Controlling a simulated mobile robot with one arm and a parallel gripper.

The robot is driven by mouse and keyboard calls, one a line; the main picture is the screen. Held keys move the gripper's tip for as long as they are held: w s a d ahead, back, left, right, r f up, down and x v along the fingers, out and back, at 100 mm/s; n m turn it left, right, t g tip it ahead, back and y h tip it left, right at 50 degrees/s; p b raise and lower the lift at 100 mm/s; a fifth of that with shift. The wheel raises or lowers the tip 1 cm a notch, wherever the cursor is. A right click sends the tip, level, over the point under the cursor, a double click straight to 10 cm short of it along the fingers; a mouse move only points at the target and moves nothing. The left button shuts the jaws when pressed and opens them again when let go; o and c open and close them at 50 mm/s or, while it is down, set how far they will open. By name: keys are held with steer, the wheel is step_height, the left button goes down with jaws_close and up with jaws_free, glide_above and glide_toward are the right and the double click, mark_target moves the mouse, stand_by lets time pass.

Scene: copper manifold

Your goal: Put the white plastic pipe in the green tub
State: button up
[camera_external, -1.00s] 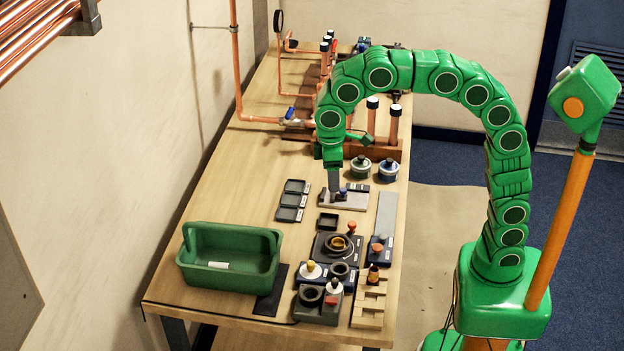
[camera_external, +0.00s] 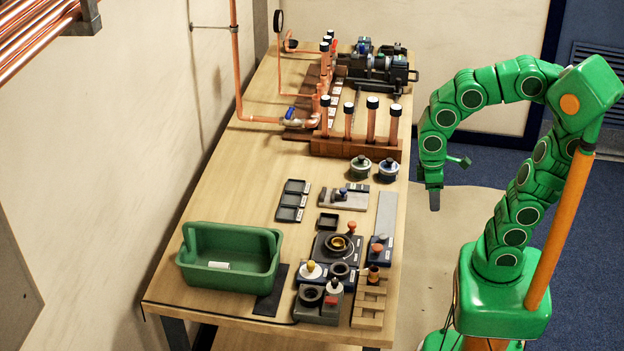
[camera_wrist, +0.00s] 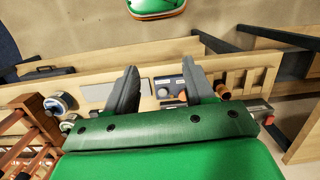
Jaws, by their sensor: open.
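The green tub (camera_external: 245,284) stands at the near left of the bench in the external view. A small white piece (camera_external: 218,266) shows at its front side; I cannot tell whether it is a label or the white plastic pipe. I cannot make out the pipe for certain anywhere else. My gripper (camera_external: 434,200) hangs pointing down beyond the bench's right edge, well to the right of the tub. In the wrist view my gripper (camera_wrist: 159,85) has its two dark fingers apart, with nothing held between them.
Upright capped copper pipes (camera_external: 371,122) stand in a wooden block at the back right. Small fixtures and a stepped wooden rack (camera_external: 368,308) fill the bench's near right. A black mat (camera_external: 270,293) lies beside the tub. The bench's middle left is clear.

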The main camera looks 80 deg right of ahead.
steer(key=s+d+f, duration=0.1)
steer(key=s+f, duration=0.2)
steer(key=s, duration=0.3)
steer(key=shift+s+d+m, duration=0.25)
steer(key=shift+m, duration=0.15)
stand_by(0.8)
